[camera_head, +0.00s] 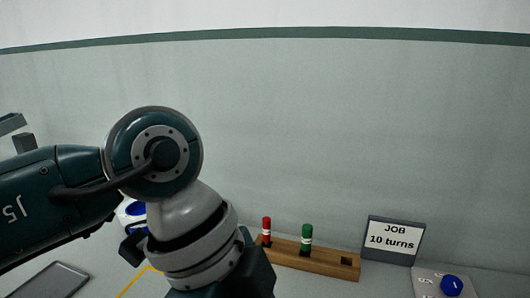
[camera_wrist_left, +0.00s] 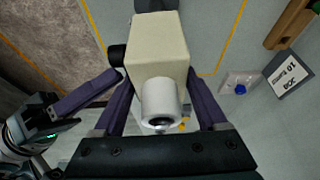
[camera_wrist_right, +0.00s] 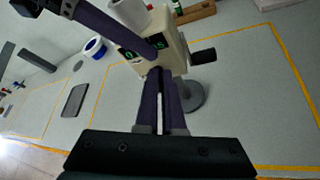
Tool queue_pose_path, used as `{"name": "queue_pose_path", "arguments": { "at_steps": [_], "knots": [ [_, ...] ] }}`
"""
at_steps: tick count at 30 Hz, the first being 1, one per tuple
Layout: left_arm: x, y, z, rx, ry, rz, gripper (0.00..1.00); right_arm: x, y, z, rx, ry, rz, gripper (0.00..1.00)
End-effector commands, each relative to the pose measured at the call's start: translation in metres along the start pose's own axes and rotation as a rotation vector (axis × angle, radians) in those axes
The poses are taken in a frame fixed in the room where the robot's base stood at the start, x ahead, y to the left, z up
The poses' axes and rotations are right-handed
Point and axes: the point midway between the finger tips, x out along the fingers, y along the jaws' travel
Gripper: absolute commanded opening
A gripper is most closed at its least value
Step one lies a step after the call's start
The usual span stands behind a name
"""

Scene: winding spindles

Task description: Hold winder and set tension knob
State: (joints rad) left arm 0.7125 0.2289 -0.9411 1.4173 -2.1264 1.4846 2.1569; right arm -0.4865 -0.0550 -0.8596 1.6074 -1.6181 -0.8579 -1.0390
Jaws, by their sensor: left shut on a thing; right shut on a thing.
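The cream winder (camera_wrist_left: 160,50) with a white cylinder (camera_wrist_left: 160,98) stands between the two fingers of my left gripper (camera_wrist_left: 160,85), which is shut on its body. The right wrist view shows the winder (camera_wrist_right: 150,68) with a green-lit display, a black handle (camera_wrist_right: 203,57) at its side and a round grey foot. My right gripper (camera_wrist_right: 160,80) is shut, its fingers close together with their tips at the winder's front; the part between them is hidden. A blue knob (camera_head: 451,285) sits on a pale marked plate (camera_head: 425,283), apart from both grippers. The winder is not visible in the head view.
A wooden rack (camera_head: 325,260) holds a red spindle (camera_head: 266,230) and a green spindle (camera_head: 306,240). A sign (camera_head: 393,240) reads "JOB 10 turns". A dark flat tray (camera_head: 55,281) lies at the left. A blue-and-white roll (camera_wrist_right: 94,47) stands left of the winder. My left arm blocks much of the head view.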

Motion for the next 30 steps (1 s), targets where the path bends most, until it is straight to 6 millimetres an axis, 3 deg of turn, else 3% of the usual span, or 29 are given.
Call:
{"name": "queue_pose_path", "arguments": {
  "at_steps": [8,21,30],
  "knots": [
    [-0.001,-0.001,-0.001,0.0,0.003,-0.002,0.0,-0.005,-0.002,0.005,-0.002,0.005,-0.003,0.0],
    [-0.001,-0.001,-0.001,0.0,0.002,-0.002,0.0,-0.049,-0.001,-0.019,-0.004,0.006,-0.002,0.0],
    [-0.001,-0.001,-0.001,0.0,0.002,-0.002,0.0,-0.057,-0.001,-0.023,-0.001,0.002,-0.001,0.0]
  ]
}}
